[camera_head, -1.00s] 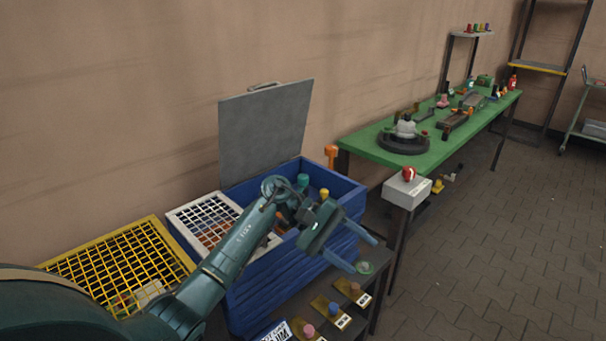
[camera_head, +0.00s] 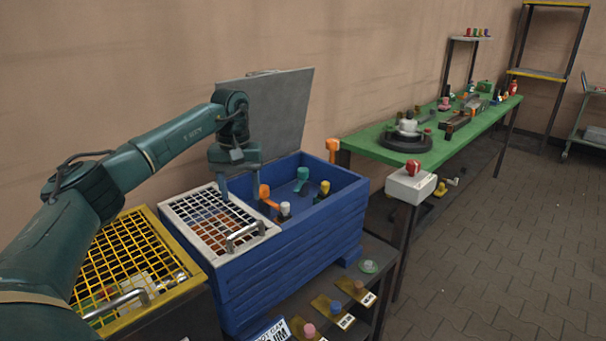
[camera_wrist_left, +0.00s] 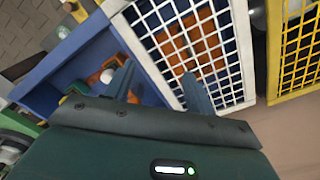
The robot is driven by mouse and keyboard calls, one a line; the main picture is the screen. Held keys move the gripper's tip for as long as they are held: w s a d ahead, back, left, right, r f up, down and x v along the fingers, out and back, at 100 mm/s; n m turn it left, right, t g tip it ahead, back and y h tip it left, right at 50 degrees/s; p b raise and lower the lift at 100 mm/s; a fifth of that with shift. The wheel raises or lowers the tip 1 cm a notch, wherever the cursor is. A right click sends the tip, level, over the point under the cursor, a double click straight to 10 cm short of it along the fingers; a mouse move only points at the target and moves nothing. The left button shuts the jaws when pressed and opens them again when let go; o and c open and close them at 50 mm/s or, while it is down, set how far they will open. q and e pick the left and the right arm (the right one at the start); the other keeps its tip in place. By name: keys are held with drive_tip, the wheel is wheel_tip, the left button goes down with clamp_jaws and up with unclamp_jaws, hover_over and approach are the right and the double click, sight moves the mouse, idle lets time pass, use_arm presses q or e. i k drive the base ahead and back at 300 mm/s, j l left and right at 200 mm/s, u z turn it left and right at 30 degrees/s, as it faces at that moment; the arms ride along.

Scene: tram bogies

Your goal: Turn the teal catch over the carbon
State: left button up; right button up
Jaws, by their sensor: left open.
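The teal catch (camera_head: 302,176) stands inside the open blue box (camera_head: 290,262), near its back wall. An orange catch (camera_head: 265,194), a yellow catch (camera_head: 324,188) and a white-topped piece (camera_head: 285,210) are close by in the same box. I cannot tell which piece is the carbon. My left gripper (camera_head: 240,186) points down, open and empty, near the white grid, left of the teal catch and apart from it. Its two spread fingers (camera_wrist_left: 158,88) also show in the left wrist view. My right gripper is out of view.
A white grid lid (camera_head: 204,226) with a handle covers the box's left part. A grey lid (camera_head: 285,115) stands raised behind. A yellow grid (camera_head: 112,240) lies left. A green table (camera_head: 440,148) stands right, with a red-buttoned white box (camera_head: 408,187) at its near end.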

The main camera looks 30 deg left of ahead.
sight(302, 172)
drive_tip(key=i, duration=1)
